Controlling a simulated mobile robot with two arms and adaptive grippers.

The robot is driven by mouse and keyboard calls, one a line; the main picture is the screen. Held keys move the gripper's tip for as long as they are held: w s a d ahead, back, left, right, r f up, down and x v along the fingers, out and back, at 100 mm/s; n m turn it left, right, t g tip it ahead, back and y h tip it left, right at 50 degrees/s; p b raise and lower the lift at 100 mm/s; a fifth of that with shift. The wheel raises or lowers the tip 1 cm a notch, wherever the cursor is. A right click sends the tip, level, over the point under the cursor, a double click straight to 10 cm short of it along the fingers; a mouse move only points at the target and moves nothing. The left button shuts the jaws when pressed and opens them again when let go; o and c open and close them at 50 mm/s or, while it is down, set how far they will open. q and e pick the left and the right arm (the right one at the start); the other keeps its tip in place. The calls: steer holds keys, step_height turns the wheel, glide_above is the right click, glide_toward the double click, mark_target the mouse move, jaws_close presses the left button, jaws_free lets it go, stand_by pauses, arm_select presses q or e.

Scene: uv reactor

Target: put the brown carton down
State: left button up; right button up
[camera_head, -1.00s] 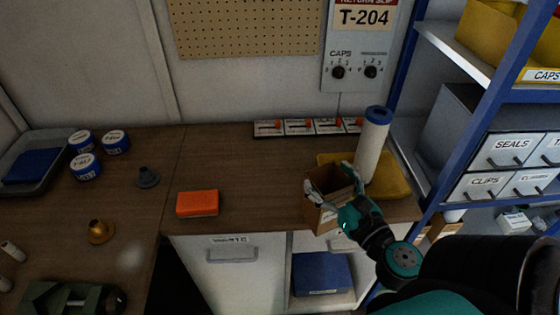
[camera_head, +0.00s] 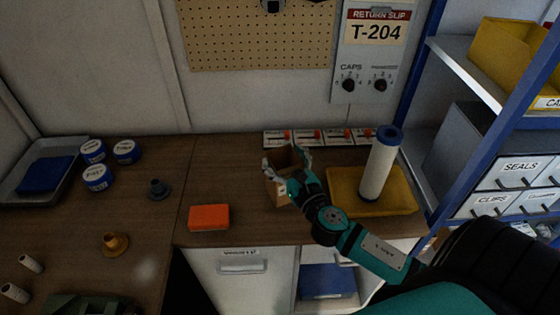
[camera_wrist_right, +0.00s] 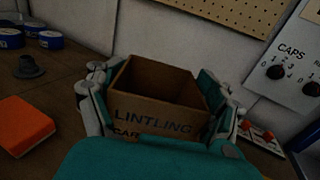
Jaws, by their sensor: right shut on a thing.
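The brown carton (camera_head: 284,186) is an open-topped box at the back of the wooden bench, left of the yellow tray. My right gripper (camera_head: 287,168) is shut on it, with a finger on each side. In the right wrist view the carton (camera_wrist_right: 156,108) shows dark lettering on its near face and looks empty inside. There the fingers of my right gripper (camera_wrist_right: 160,100) flank its left and right walls. The carton's underside is hidden, so I cannot tell whether it touches the bench. My left gripper is not in view.
An orange block (camera_head: 209,217) lies left of the carton. A yellow tray (camera_head: 406,204) with a white, blue-capped cylinder (camera_head: 378,170) stands to the right. A row of red switches (camera_head: 309,136) lines the back wall. Bare bench (camera_head: 235,170) lies left of the carton.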

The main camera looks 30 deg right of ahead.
mark_target(276, 161)
steer(key=shift+w+a, duration=0.15)
steer(key=shift+w, duration=0.35)
steer(key=shift+w+f, duration=0.15)
steer(key=shift+f, duration=0.05)
step_height(276, 161, down, 3)
steer(key=shift+r+b, duration=0.2)
steer(key=shift+b, duration=0.2)
steer(key=shift+f, duration=0.3)
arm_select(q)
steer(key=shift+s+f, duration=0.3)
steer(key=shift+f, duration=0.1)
arm_select(e)
steer(key=shift+f, duration=0.1)
steer(key=o, duration=1.1)
steer(key=shift+c, duration=0.2)
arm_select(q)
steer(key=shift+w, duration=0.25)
